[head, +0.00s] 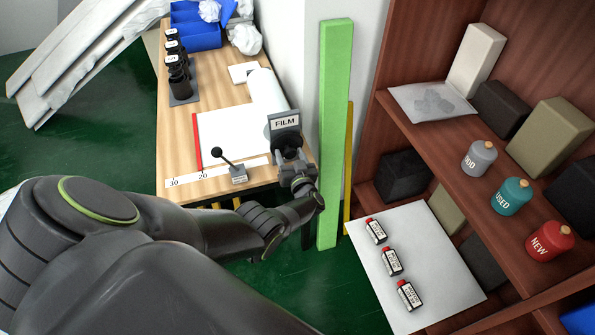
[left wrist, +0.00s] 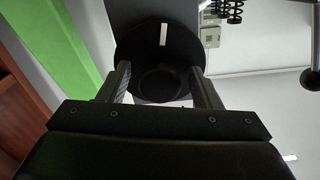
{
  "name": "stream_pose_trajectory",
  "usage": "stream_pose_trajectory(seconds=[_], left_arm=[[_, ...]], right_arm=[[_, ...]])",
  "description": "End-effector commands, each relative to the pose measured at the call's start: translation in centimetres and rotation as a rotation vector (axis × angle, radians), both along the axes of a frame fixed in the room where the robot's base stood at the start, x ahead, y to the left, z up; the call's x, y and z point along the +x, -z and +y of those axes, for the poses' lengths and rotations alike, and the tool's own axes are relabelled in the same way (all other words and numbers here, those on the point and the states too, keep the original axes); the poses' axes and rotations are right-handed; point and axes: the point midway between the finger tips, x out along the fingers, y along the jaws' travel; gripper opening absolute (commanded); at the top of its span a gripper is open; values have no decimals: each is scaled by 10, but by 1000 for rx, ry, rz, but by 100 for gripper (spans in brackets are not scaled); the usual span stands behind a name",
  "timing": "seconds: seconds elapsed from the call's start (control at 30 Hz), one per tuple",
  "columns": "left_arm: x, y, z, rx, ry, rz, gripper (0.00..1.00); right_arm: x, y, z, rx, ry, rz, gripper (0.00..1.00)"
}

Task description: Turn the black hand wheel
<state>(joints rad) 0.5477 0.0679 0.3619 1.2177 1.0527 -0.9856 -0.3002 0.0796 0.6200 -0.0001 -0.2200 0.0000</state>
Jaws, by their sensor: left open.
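The black hand wheel (left wrist: 160,45) is a dark round disc with a white mark and a round hub (left wrist: 160,82) in the left wrist view. In the head view, the dark FILM unit (head: 285,122) stands at the table's front right corner, with the wheel mostly hidden there by my gripper. My left gripper (head: 297,180) is just in front of that unit. In the left wrist view its open fingers (left wrist: 162,78) stand on either side of the hub, with gaps visible. I cannot tell how deep they reach. My right gripper is not in view.
A lever with a black knob (head: 222,158) stands on the wooden table left of the unit. A green post (head: 334,130) rises close to my gripper's right. A shelf (head: 440,150) holds several bottles and boxes farther right. A white roll (head: 266,92) lies behind the unit.

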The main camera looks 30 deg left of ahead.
Motion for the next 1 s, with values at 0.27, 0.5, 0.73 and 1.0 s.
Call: stream_pose_trajectory(seconds=[0.27,0.5,0.73,1.0], left_arm=[[-38,-3,-45,-6,1,3,58],[-77,0,-89,-4,-1,2,58],[-101,1,-119,-3,0,3,58],[-110,0,-128,-1,0,2,58]], right_arm=[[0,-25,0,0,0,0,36],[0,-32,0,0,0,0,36],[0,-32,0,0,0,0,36],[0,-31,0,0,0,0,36]])
